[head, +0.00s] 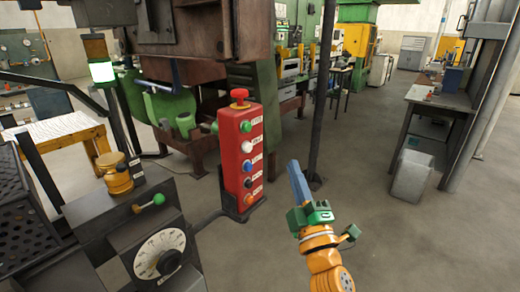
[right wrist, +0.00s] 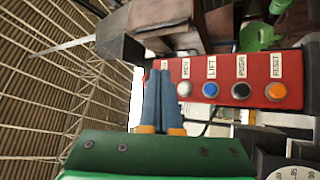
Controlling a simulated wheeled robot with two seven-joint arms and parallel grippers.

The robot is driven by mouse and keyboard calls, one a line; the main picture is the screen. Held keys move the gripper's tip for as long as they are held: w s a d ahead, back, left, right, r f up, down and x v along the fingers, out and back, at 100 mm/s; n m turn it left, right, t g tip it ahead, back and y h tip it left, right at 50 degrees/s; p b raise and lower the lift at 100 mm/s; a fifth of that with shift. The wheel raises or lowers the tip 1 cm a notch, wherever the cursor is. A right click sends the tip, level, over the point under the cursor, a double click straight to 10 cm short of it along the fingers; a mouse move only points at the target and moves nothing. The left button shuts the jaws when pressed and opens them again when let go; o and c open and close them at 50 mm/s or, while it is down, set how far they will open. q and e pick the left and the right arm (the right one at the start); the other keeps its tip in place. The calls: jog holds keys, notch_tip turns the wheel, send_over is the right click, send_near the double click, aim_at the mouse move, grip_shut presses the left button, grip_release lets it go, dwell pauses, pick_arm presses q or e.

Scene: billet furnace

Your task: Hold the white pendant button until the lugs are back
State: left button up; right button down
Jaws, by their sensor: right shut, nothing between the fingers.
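The red pendant (head: 231,160) stands upright left of centre in the head view, with a red mushroom knob on top. Its white button (head: 247,147) is second from the top, between green and blue ones. In the right wrist view the pendant lies sideways and the white button (right wrist: 184,89), labelled REV, is just right of my fingertips. My right gripper (head: 294,168) is shut and empty, its blue fingers pointing up, right of the pendant and apart from it in the head view. Its fingers (right wrist: 163,72) hide the green button there. My left gripper is out of view. I cannot make out the lugs.
A dial box (head: 160,250) with a green-tipped lever stands at the front left. A dark post (head: 320,90) rises behind my right gripper. A workbench (head: 440,98) and a grey bin (head: 412,175) stand at the right. A stack lamp (head: 102,72) glows green-white. Open floor lies right of centre.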

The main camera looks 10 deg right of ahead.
aim_at(247, 148)
jog(key=shift+s+a+r, duration=0.1)
jog(key=shift+s+r, duration=0.05)
jog(key=shift+r, duration=0.3)
jog(key=shift+a, duration=0.1)
jog(key=w+a+b, duration=0.3)
jog(key=w+a, duration=0.2)
jog(key=w, duration=0.2)
jog(key=shift+a+b, duration=0.15)
jog(key=shift+b, duration=0.15)
jog(key=shift+f, duration=0.1)
dwell(1.6)
jog(key=shift+w+a+b, duration=0.25)
jog(key=shift+w+b, duration=0.05)
jog(key=shift+w, duration=0.05)
